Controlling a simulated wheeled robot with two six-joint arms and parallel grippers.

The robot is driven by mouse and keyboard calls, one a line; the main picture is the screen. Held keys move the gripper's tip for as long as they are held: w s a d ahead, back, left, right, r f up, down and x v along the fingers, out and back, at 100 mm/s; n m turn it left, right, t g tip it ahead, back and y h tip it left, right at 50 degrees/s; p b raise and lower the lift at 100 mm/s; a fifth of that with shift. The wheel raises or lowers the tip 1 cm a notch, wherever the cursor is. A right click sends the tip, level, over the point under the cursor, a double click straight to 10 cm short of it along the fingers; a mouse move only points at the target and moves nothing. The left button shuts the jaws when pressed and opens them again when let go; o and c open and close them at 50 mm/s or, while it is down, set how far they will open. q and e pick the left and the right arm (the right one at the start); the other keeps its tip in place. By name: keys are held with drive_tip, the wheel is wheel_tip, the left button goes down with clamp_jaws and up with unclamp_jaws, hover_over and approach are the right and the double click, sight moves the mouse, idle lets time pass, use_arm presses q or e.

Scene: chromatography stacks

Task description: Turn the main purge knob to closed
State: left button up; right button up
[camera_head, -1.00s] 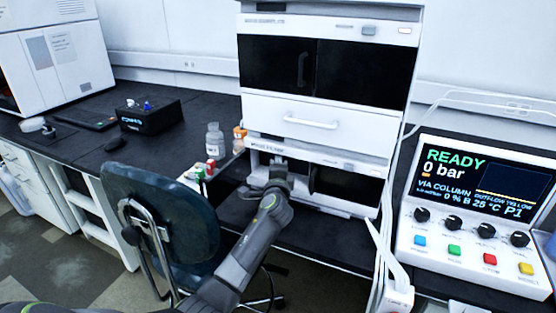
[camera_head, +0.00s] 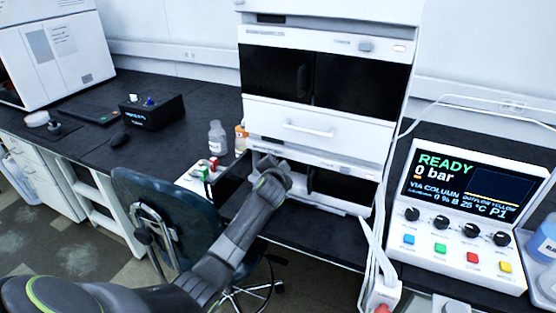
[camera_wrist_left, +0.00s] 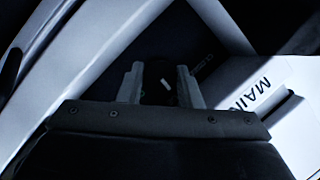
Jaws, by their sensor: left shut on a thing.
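The main purge knob (camera_wrist_left: 161,84) is dark with a short white mark, which lies tilted in the left wrist view. My left gripper (camera_wrist_left: 161,86) has one finger on each side of the knob and is shut on it. A white label reading "MAIN" (camera_wrist_left: 258,96) shows to the right of the fingers. In the head view my left gripper (camera_head: 265,163) reaches into the lowest module (camera_head: 330,162) of the white stack. The knob is hidden there behind my wrist. My right gripper is not in view.
A blue chair (camera_head: 165,210) stands left of my left arm. A brown-capped bottle (camera_head: 240,140), a clear bottle (camera_head: 217,140) and small red and green blocks (camera_head: 208,165) are close to the stack's left side. The control console (camera_head: 460,235) reads READY, 0 bar, at right.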

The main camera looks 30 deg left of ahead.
use_arm(q)
drive_tip(key=shift+f+n, duration=0.1)
drive_tip(key=shift+n, duration=0.2)
idle(0.4)
drive_tip(key=o, duration=0.7)
drive_tip(key=p+v, duration=0.1)
drive_tip(key=v, duration=1.6)
drive_tip(key=shift+s+r, duration=0.2)
